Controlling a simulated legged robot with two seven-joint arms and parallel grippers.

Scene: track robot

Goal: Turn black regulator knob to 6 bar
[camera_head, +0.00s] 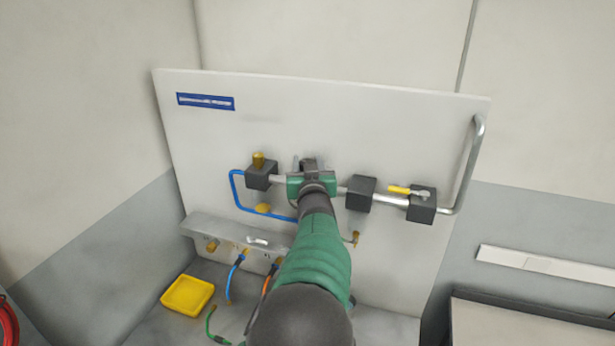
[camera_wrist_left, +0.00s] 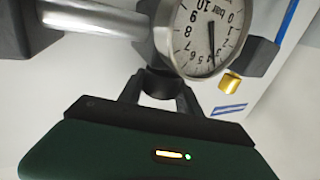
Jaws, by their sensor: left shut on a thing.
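My left gripper (camera_head: 309,168) reaches up to the middle of the white panel (camera_head: 400,125); its green body hides the knob and gauge in the head view. In the left wrist view the left gripper's two dark fingers (camera_wrist_left: 158,92) are shut around the black knob (camera_wrist_left: 158,83), just beside the gauge. The round pressure gauge (camera_wrist_left: 205,35) appears upside down with a "bar" scale. Its needle points close to the 4, though the small figures there are hard to read. My right gripper is not in view.
Dark blocks (camera_head: 361,194) sit along a metal pipe beside the gripper. A yellow-handled valve (camera_head: 400,189) is at the right. A blue hose (camera_head: 234,190) runs at the left. A yellow tray (camera_head: 187,295) and loose hoses lie below.

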